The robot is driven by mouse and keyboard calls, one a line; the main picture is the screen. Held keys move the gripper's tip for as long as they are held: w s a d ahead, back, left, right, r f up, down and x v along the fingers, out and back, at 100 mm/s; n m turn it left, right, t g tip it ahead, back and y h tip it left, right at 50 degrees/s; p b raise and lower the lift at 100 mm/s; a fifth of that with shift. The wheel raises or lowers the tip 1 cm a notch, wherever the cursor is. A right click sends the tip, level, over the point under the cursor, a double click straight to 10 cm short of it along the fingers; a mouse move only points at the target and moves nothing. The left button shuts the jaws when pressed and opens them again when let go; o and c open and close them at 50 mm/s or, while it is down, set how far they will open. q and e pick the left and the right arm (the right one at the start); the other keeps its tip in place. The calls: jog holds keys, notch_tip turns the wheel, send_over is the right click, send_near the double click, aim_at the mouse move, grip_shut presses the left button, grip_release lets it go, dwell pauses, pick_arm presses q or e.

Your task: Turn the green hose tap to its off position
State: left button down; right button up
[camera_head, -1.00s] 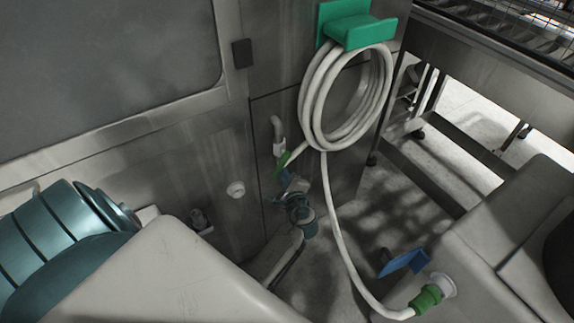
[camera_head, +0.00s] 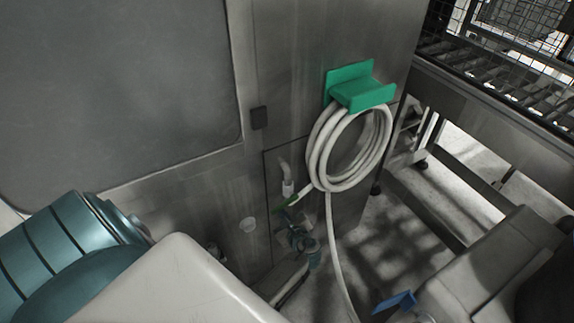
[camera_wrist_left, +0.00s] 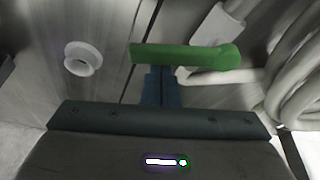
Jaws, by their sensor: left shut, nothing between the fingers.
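The green hose tap handle (camera_head: 285,204) is on the steel panel, below a short grey-white pipe and left of the coiled hose. In the left wrist view the green handle (camera_wrist_left: 180,55) lies nearly level across the picture, with its rounded end at the right. My left gripper (camera_head: 297,234) is just below the handle in the head view. In the left wrist view its blue fingers (camera_wrist_left: 161,80) are shut and empty, with tips close under the handle; I cannot tell if they touch.
A coiled white hose (camera_head: 318,156) hangs on a green bracket (camera_head: 362,93) right of the tap. A round white fitting (camera_head: 248,224) sits on the panel to the left. A steel table frame (camera_head: 480,110) stands at right. A blue piece (camera_head: 396,301) is low right.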

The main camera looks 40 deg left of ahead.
pick_arm(q)
jog(key=shift+s+a+r+m+g+p, duration=0.15)
jog(key=shift+r+m+g+p, duration=0.1)
jog(key=shift+r+m+p, duration=0.4)
jog(key=shift+s+r+m+g+p, duration=0.15)
jog(key=shift+r+m+g+p, duration=0.15)
jog(key=shift+p, duration=0.65)
jog(key=shift+s+r, duration=0.1)
jog(key=shift+p, duration=0.3)
